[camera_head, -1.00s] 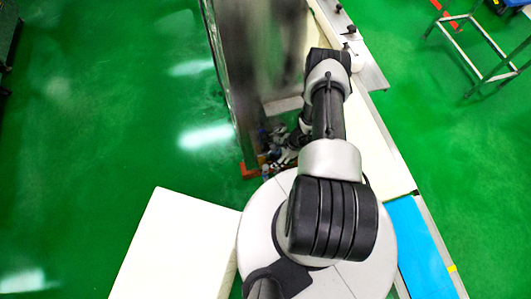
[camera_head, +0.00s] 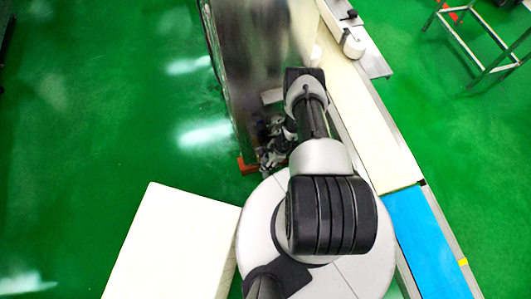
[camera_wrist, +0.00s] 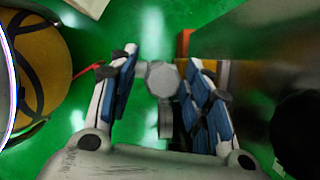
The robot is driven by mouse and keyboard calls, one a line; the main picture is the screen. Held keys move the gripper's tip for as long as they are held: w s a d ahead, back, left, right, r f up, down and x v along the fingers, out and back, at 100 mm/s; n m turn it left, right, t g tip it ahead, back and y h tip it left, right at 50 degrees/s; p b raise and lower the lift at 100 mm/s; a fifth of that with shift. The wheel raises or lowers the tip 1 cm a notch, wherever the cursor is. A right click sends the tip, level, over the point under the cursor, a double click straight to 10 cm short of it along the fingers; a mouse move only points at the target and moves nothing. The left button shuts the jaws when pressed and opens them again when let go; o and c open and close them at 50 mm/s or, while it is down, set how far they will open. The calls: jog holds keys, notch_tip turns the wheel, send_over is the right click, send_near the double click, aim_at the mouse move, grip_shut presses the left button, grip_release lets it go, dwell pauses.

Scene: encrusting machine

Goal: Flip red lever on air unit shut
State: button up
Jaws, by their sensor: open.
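In the wrist view my gripper (camera_wrist: 160,98) is open, with one blue-padded finger on each side of a grey, many-sided part (camera_wrist: 162,78). A grey cylinder hangs below that part; together they look like pieces of the air unit. A thin red strip (camera_wrist: 88,70) shows beside the left finger, partly hidden by it; it may be the red lever, but I cannot tell surely. Whether a finger touches it is unclear. In the head view my gripper (camera_head: 272,145) is small, dark and blurred beside the machine's lower edge, and the lever cannot be made out there.
The steel machine (camera_head: 250,65) stands close to my arm, with an orange-red block (camera_head: 247,166) at its foot. A conveyor with a cream belt (camera_head: 375,130) and blue section (camera_head: 422,235) runs along the right. A white box (camera_head: 170,245) stands at lower left. Green floor lies open farther left.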

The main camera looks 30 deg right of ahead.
jog(key=shift+c, duration=0.4)
grip_shut()
